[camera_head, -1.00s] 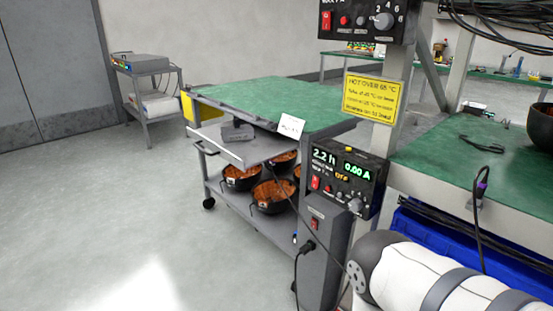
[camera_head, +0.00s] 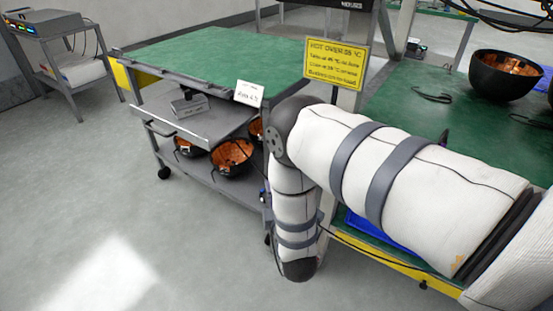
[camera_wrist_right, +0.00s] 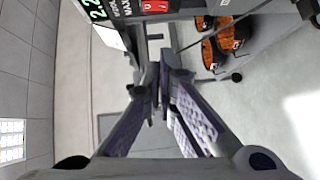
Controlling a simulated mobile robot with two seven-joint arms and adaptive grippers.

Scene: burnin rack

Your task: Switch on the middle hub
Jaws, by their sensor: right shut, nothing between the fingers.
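A dark control box (camera_wrist_right: 125,8) with green digits and a red switch (camera_wrist_right: 155,6) is at the top edge of the right wrist view, cut off. I cannot tell from this view whether it is the middle hub. In the head view my right arm covers the post where a box with a display stood. My right gripper (camera_wrist_right: 160,92) is shut and empty, with its purple fingers together; the box lies beyond its tips, apart from them in the picture. The head view does not show this gripper. My left gripper is in neither view.
A yellow hot-surface sign (camera_head: 336,62) hangs on the post. A green-topped cart (camera_head: 200,52) with bowls (camera_head: 232,155) on its lower shelf stands left of my arm. A green bench (camera_head: 410,85) with a black bowl (camera_head: 505,75) is at right.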

